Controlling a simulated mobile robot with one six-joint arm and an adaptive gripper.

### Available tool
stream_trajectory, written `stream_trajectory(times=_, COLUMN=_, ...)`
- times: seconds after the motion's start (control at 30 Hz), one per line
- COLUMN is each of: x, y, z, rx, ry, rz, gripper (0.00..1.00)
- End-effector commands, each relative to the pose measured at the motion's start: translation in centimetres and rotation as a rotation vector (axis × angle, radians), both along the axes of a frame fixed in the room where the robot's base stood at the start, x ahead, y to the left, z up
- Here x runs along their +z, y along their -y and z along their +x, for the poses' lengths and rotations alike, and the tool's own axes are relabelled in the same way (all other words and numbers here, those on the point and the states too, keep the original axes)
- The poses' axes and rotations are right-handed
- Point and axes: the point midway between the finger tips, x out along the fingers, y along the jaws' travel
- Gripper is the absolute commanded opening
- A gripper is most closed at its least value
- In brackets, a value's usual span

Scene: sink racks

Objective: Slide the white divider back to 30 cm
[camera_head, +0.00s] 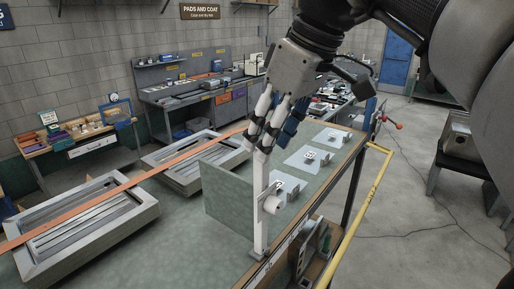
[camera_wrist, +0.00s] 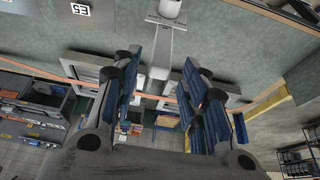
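The white divider (camera_head: 260,215) is an upright white post with a round knob and a small foot at the bench's front edge. A grey-green panel (camera_head: 228,198) stands behind it; whether they are joined I cannot tell. My gripper (camera_head: 268,138) is above the post, pointing down, its fingers over the post's top. In the wrist view, my gripper (camera_wrist: 160,62) is open, with blue-padded fingers spread either side of the white post (camera_wrist: 161,52). Gaps show on both sides, so neither finger seems to touch it. Scale markings along the edge are too small to read.
Two metal racks (camera_head: 88,238) lie on the bench at left, crossed by an orange strip (camera_head: 125,184). Several small white plates with brackets (camera_head: 300,161) lie right of the panel. A yellow rail (camera_head: 357,215) runs along the right side. The floor beyond is partly clear.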

Motion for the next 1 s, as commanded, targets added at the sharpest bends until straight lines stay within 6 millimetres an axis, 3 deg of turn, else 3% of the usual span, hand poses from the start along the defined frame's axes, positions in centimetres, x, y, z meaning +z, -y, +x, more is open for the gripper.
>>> stream_trajectory(times=0.1, x=-2.1, y=-0.7, z=0.4, rx=0.001, ry=-0.003, rz=0.000, gripper=0.40)
stream_trajectory(times=0.3, x=-3.9, y=-1.3, z=0.9, rx=0.000, ry=-0.001, rz=0.000, gripper=0.40)
stream_trajectory(times=0.67, x=-4.2, y=-1.4, z=1.1, rx=0.000, ry=0.001, rz=0.000, gripper=0.40)
stream_trajectory(times=1.0, x=-4.2, y=-1.4, z=1.1, rx=0.000, ry=0.001, rz=0.001, gripper=0.17)
